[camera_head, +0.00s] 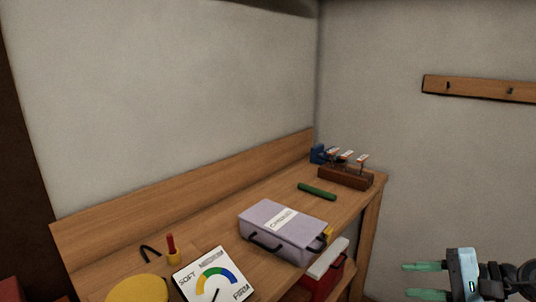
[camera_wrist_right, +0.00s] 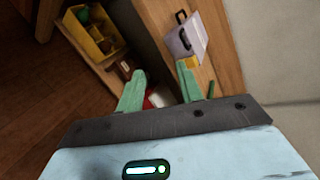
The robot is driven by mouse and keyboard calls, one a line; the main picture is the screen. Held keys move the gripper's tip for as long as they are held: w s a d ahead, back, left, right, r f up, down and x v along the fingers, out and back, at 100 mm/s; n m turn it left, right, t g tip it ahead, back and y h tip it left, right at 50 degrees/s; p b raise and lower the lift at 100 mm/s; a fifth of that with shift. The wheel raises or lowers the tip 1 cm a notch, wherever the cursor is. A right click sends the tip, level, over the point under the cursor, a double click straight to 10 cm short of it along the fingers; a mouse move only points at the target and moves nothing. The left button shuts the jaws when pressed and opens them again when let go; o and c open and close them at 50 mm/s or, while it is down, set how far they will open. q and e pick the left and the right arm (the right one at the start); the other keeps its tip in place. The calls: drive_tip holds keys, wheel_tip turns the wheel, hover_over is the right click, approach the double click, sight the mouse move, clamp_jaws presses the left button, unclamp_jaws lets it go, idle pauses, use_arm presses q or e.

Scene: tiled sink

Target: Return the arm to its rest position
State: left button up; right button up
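My right gripper (camera_head: 408,280) is at the lower right of the head view, in front of the bench's right end and apart from it. Its two green fingers are spread and hold nothing. The right wrist view shows the same fingers (camera_wrist_right: 161,72) apart, with the bench beyond them. My left gripper is in neither view.
The wooden bench (camera_head: 210,229) carries a lilac case (camera_head: 285,228), a dial board (camera_head: 213,278), a green rod (camera_head: 317,191) and a brown rack (camera_head: 345,177). A red box (camera_head: 324,272) sits below. A yellow bin (camera_wrist_right: 92,32) stands on a low shelf.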

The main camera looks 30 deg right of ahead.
drive_tip(key=w+a+f+m+t+y+p, duration=0.25)
drive_tip(key=a+m+t, duration=0.35)
drive_tip(key=m, duration=0.9)
drive_tip(key=s+a+f+m+g+h+p, duration=0.1)
drive_tip(key=a+f+m+h, duration=0.4)
drive_tip(key=m, duration=0.6)
drive_tip(key=s+a+f+m+h+p, duration=0.1)
drive_tip(key=f+m+h+p, duration=0.15)
drive_tip(key=f+m, duration=0.65)
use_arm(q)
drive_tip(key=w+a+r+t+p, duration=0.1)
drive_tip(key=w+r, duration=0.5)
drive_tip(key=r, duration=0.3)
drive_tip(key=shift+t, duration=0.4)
use_arm(e)
drive_tip(key=s+a+f+m+g, duration=0.4)
drive_tip(key=s+a+f+m, duration=0.1)
drive_tip(key=a+m, duration=0.3)
drive_tip(key=s+a+f+m+g+y, duration=0.1)
drive_tip(key=s+a+f+m+g, duration=0.3)
drive_tip(key=a+m, duration=0.5)
drive_tip(key=s+f+m, duration=0.1)
drive_tip(key=s+f, duration=0.1)
drive_tip(key=s, duration=0.1)
drive_tip(key=shift+s, duration=0.25)
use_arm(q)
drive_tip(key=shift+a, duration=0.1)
use_arm(e)
drive_tip(key=shift+a, duration=0.1)
